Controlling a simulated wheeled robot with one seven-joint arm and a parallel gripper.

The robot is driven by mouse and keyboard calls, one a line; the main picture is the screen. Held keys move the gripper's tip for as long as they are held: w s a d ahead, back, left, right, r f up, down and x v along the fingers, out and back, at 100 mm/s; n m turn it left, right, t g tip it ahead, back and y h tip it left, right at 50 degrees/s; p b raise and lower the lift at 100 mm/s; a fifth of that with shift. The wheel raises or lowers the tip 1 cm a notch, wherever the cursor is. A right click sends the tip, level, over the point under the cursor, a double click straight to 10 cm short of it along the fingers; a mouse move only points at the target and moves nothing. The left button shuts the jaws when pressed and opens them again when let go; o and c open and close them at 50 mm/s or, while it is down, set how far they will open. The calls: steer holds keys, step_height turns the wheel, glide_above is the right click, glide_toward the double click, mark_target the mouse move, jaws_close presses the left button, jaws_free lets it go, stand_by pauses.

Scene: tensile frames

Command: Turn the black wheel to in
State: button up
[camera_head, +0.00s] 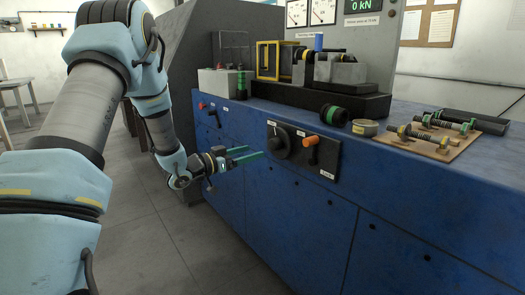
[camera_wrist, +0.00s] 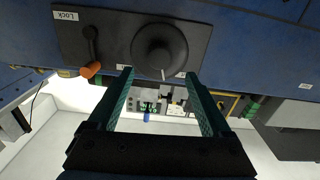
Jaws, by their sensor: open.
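The black wheel (camera_head: 279,146) is a round knob on a dark panel (camera_head: 320,160) on the blue cabinet's front. In the wrist view, which is upside down, the wheel (camera_wrist: 159,48) has a thin white mark at its lower edge, and small labels beside it are too small to read. My gripper (camera_head: 248,154) is open and empty, its green fingers pointing at the panel from the left of the wheel. In the wrist view the two fingertips (camera_wrist: 159,73) lie on either side of the wheel's lower edge, apart from it.
A lever with an orange handle (camera_head: 311,140) sits right of the wheel, above a "Lock" label (camera_head: 327,174). A red button (camera_head: 202,106) and another small lever are on the cabinet (camera_head: 300,225) further left. The bench top holds a clamp fixture and bolts on a board (camera_head: 436,150). Floor in front is clear.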

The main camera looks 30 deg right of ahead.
mark_target(272, 146)
steer(key=d, duration=0.2)
steer(key=w+d, duration=0.1)
steer(key=d, duration=0.5)
steer(key=shift+w, duration=0.2)
jaws_close()
stand_by(0.4)
